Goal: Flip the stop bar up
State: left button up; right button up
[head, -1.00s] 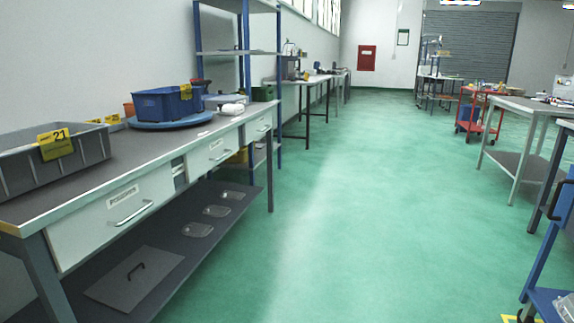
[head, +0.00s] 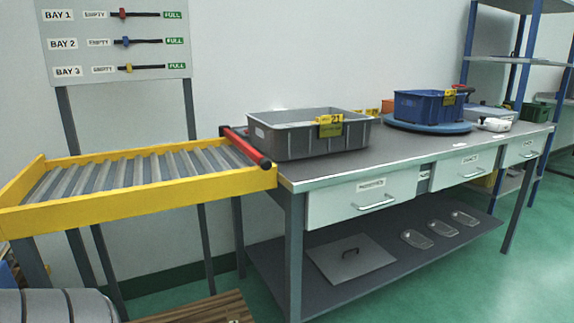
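A red stop bar (head: 246,148) with black ends lies across the right end of a yellow-framed roller conveyor (head: 140,198), where the conveyor meets the workbench. The bar looks low, close to the level of the conveyor frame. Its near black end (head: 265,163) sits just left of a grey crate (head: 309,134) with a yellow tag 21 on the bench. How the bar is hinged is too small to tell. Neither of my grippers is in view.
The bench (head: 415,159) has drawers and a lower shelf. A blue crate (head: 416,107) stands on a blue round base further right. A bay board (head: 118,42) stands behind the conveyor. A wooden slatted thing (head: 205,308) is low in front. Open green floor lies at right.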

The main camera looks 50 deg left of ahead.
aim_at(267, 164)
jog(key=u, duration=1.6)
